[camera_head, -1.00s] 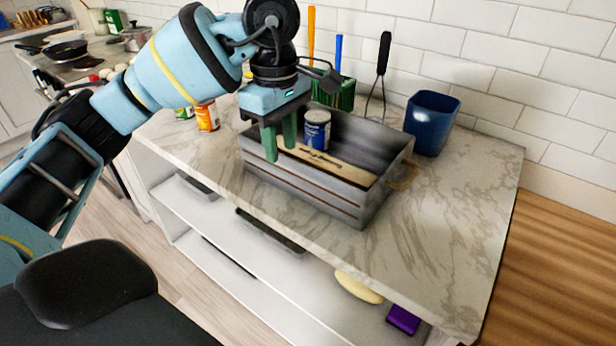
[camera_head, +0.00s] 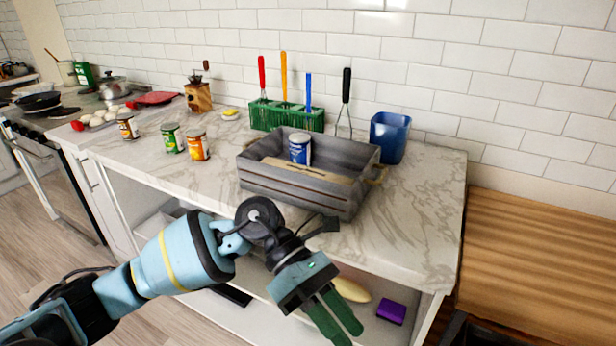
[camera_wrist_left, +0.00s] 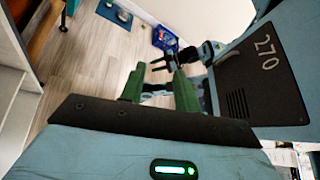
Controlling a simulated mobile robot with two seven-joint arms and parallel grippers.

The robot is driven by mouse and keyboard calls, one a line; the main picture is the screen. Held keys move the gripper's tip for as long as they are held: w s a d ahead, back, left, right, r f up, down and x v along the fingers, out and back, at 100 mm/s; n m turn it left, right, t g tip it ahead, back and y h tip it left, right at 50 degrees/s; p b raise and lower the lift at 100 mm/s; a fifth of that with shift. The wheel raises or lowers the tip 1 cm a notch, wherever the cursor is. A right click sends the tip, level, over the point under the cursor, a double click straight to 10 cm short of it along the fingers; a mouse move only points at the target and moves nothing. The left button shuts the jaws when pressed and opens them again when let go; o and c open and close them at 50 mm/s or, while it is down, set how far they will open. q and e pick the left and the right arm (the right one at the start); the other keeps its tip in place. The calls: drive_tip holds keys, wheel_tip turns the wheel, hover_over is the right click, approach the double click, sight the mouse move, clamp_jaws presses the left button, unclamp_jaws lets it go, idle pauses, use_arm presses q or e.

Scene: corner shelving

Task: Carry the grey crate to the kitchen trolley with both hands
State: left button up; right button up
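The grey crate (camera_head: 290,190) stands on the marble worktop, with a rope handle (camera_head: 377,175) at its right end. A blue can (camera_head: 299,149) and a light wooden board (camera_head: 306,170) are inside. My left gripper (camera_head: 335,318) is in front of the worktop, below and apart from the crate. Its green fingers stand apart and empty, also in the left wrist view (camera_wrist_left: 158,90). A dark pronged shape beyond them, possibly my right gripper (camera_wrist_left: 172,60), is too small to read. I cannot identify the kitchen trolley with certainty.
A blue cup (camera_head: 389,138) and a green utensil holder (camera_head: 287,115) stand behind the crate. Several cans, including an orange one (camera_head: 198,146), stand to its left. The worktop right of the crate is clear. A wooden surface (camera_head: 540,250) lies further right.

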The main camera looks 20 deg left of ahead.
use_arm(q)
drive_tip(key=s+d+n+t+h, duration=0.2)
drive_tip(key=d+n+h, duration=0.3)
drive_tip(key=n+h, duration=0.2)
drive_tip(key=s+a+f+n+t+y, duration=0.1)
drive_tip(key=a+f+n+t+y, duration=0.25)
drive_tip(key=f+n+t, duration=0.6)
drive_tip(key=s+a+f+n+t+y, duration=0.1)
drive_tip(key=a+f+n+t+y, duration=0.3)
drive_tip(key=n, duration=1)
drive_tip(key=s+a+f+n+t+y, duration=0.1)
drive_tip(key=a+f+n+t+y, duration=0.3)
drive_tip(key=f+n, duration=0.55)
drive_tip(key=s+a+f+n+g+y, duration=0.2)
drive_tip(key=s+f+n, duration=0.3)
drive_tip(key=s, duration=0.6)
drive_tip(key=s+a+f+n+g+y, duration=0.3)
drive_tip(key=s+f+n+g, duration=0.2)
drive_tip(key=s, duration=0.6)
wheel_tip(320, 180, down, 3)
drive_tip(key=shift+a+r+n, duration=0.15)
drive_tip(key=shift+r+n, duration=0.05)
drive_tip(key=shift+n, duration=0.2)
